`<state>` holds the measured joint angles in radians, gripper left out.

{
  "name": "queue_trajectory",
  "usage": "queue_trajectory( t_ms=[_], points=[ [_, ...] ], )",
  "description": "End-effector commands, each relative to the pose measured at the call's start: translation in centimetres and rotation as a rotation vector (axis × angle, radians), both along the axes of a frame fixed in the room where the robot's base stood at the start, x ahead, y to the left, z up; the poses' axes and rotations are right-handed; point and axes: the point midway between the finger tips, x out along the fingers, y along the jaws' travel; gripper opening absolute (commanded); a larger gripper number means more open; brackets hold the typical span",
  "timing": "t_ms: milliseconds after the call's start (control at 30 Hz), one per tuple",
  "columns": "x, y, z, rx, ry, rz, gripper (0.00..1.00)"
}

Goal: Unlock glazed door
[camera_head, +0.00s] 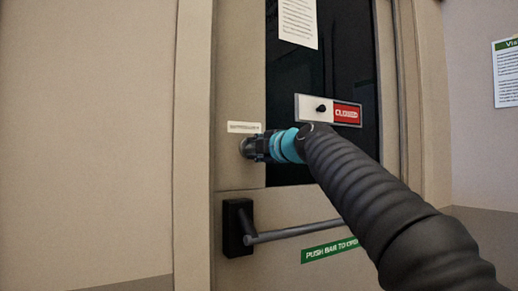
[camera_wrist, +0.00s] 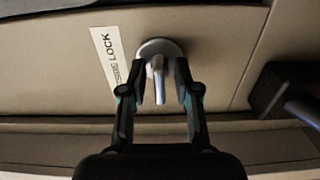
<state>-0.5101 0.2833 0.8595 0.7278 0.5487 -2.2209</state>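The glazed door (camera_head: 240,90) is shut, with a beige frame and a dark glass pane (camera_head: 340,75). A round silver lock with a thumb-turn (camera_wrist: 158,78) sits on the door's left stile. In the head view the lock (camera_head: 246,147) is partly hidden by my gripper (camera_head: 258,147). In the wrist view my gripper (camera_wrist: 161,85) is open, with one finger on each side of the thumb-turn and a visible gap to both. A white label (camera_wrist: 107,55) reading "LOCK" is beside it; the label (camera_head: 244,127) is above the lock in the head view.
A push bar (camera_head: 295,231) with a black end block (camera_head: 237,228) crosses the door below the lock. The bar's block (camera_wrist: 270,88) is at right in the wrist view. A "CLOSED" slider sign (camera_head: 328,110) is on the glass, near my arm.

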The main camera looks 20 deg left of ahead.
Motion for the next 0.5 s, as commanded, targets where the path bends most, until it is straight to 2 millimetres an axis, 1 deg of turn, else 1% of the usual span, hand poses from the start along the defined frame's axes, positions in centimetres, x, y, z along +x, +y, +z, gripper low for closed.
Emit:
queue_trajectory(
  t_ms=[33,67,100,300,500],
  points=[
    [0.0,-0.01,0.01,0.0,0.0,0.0,0.13],
    [0.0,-0.01,0.0,0.0,0.0,0.0,0.05],
    [-0.01,-0.02,0.0,0.0,0.0,0.0,0.0],
    [0.02,-0.03,-0.1,-0.008,-0.01,0.0,0.0],
    [0.04,-0.02,-0.34,-0.093,-0.112,-0.001,0.0]
  ],
)
